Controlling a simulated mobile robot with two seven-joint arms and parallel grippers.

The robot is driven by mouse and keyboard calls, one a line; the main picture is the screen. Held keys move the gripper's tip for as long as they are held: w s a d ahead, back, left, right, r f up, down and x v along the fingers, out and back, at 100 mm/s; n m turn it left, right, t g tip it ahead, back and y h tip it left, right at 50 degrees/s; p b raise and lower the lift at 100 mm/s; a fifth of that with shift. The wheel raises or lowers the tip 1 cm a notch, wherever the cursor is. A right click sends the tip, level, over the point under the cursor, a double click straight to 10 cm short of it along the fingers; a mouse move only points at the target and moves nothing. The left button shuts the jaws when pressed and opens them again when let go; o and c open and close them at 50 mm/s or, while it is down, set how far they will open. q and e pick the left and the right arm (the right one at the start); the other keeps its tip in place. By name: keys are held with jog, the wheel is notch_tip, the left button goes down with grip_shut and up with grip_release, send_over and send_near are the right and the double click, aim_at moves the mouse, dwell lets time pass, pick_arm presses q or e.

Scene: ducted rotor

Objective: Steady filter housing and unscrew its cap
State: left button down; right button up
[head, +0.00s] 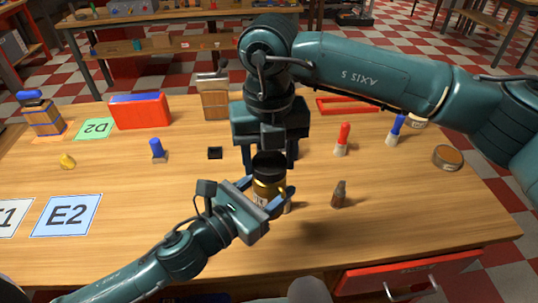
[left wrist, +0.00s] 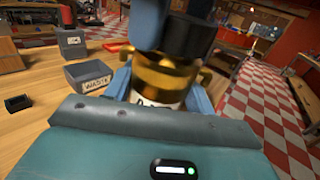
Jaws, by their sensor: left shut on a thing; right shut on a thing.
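The filter housing (head: 266,187) is a gold cylinder with a white label low on its side, upright at the middle of the table. My left gripper (head: 266,196) is shut around it from the front, with blue fingers on both sides. In the left wrist view, the gold body (left wrist: 165,75) sits between those fingers, its label partly hidden. The black cap (head: 268,163) is at the top of the housing and also shows in the left wrist view (left wrist: 190,38). My right gripper (head: 270,155) comes down from above and is shut on the cap. I cannot tell whether the cap has turned.
A small dark bottle (head: 339,194) stands right of the housing. A red-topped tool (head: 343,139) and a round tin (head: 447,157) are farther right. A black block (head: 215,153) and a blue-topped item (head: 157,149) are to the left. A grey waste bin (left wrist: 88,74) shows in the left wrist view.

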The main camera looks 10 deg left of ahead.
pick_arm(q)
jog(key=shift+s+d+r, duration=0.1)
jog(key=shift+d, duration=0.05)
pick_arm(e)
jog(key=n, duration=0.6)
jog(key=shift+s+a+r, duration=0.1)
jog(key=shift+s+a, duration=0.15)
jog(key=shift+s, duration=0.1)
jog(key=n, duration=1)
jog(key=shift+d+n, duration=0.1)
jog(key=shift+n, duration=0.2)
jog(key=n, duration=0.6)
jog(key=shift+d, duration=0.1)
jog(key=shift+r, duration=0.15)
jog(key=shift+w+r, duration=0.1)
jog(key=shift+r, duration=0.55)
jog(key=shift+d+r, duration=0.1)
jog(key=shift+r, duration=0.25)
